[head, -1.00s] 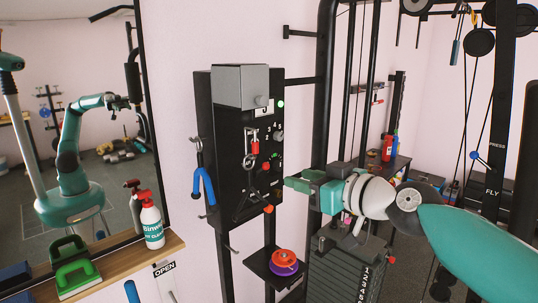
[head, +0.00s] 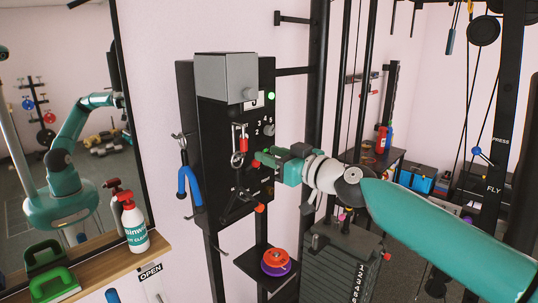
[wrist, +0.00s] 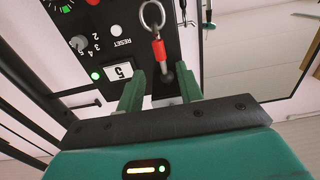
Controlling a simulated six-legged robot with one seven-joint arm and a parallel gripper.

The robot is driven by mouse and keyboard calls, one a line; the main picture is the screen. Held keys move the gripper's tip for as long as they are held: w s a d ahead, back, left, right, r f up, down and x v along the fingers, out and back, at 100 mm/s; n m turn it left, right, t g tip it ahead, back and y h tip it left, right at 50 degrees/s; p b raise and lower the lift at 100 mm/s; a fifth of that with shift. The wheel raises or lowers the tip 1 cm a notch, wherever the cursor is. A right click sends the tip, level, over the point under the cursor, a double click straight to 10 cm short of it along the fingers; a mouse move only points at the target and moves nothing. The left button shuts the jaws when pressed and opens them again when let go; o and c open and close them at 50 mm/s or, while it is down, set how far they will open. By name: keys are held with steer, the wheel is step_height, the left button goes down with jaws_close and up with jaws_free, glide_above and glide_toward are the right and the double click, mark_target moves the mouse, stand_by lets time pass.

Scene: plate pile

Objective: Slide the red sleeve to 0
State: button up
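The red sleeve (head: 243,144) is a short red cylinder hanging below metal links on the front of the black wall panel (head: 212,190). In the wrist view the red sleeve (wrist: 158,50) has a metal ring at one end and a dark rounded piece at the other. My gripper (head: 260,159) is at the panel, just right of and below the sleeve in the head view. In the wrist view my gripper's two green fingers (wrist: 160,72) stand apart, with the sleeve just beyond the gap between them. I see no grip on it.
A white window (wrist: 118,71) reads 5 beside the fingers. A numbered knob (head: 268,129) and a lit green lamp (head: 271,96) are on the panel. A blue-handled tool (head: 188,184) hangs at its left. A shelf with a red and purple disc (head: 276,260) is below.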

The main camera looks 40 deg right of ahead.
mark_target(243, 138)
steer(key=w, duration=0.3)
steer(key=shift+w, duration=0.1)
steer(key=shift+w+a, duration=0.1)
steer(key=shift+w, duration=3.4)
jaws_close()
steer(key=shift+r, duration=1.15)
steer(key=shift+o, duration=0.6)
jaws_free()
